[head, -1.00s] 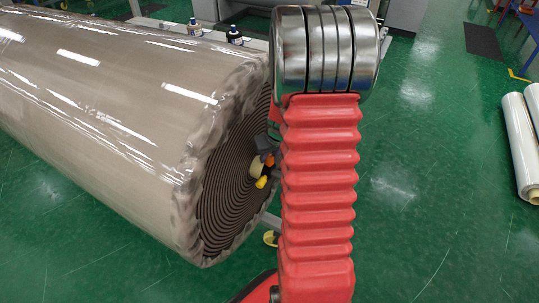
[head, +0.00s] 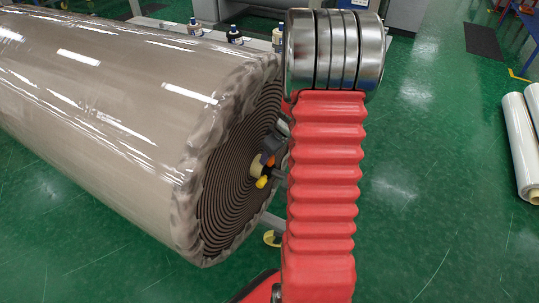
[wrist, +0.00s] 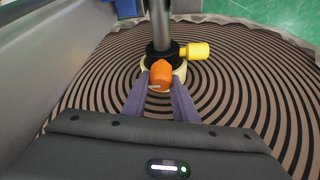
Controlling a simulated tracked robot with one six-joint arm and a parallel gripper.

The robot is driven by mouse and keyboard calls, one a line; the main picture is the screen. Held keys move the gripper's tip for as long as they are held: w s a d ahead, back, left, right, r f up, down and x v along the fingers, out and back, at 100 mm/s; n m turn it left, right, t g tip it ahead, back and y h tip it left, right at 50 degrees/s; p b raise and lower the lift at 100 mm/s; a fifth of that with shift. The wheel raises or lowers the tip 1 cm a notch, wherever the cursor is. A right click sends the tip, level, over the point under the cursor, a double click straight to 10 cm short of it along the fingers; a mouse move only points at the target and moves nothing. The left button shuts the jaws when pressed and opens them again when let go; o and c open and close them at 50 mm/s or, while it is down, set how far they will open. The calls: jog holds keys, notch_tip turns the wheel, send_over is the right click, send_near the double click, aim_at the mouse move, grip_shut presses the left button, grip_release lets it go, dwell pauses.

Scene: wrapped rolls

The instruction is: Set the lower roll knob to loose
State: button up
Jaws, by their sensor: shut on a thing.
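The end of the big wrapped roll (head: 222,205) shows dark spiral layers around a pale core (head: 256,168). In the wrist view, a black collar (wrist: 156,53) sits at the core (wrist: 147,68) on a grey shaft (wrist: 158,22). An orange knob (wrist: 161,72) and a yellow knob (wrist: 196,50) stick out from the collar. My gripper (wrist: 160,84) has its two purple fingers on either side of the orange knob and is shut on it. In the head view, the yellow knob (head: 262,182) shows below the orange knob (head: 268,160); my arm hides part of this area.
My red, ribbed arm covers the middle of the head view. Bottles (head: 234,36) stand on a bench behind the roll. White rolls (head: 521,150) lie on the floor at the far right. Green floor (head: 440,190) is open to the right.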

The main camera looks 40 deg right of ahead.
dwell(0.3)
jog(key=o, duration=1)
jog(key=shift+o, duration=0.2)
jog(key=shift+r, duration=0.15)
jog(key=v, duration=1.3)
jog(key=shift+s+r, duration=0.15)
jog(key=shift+r, duration=0.05)
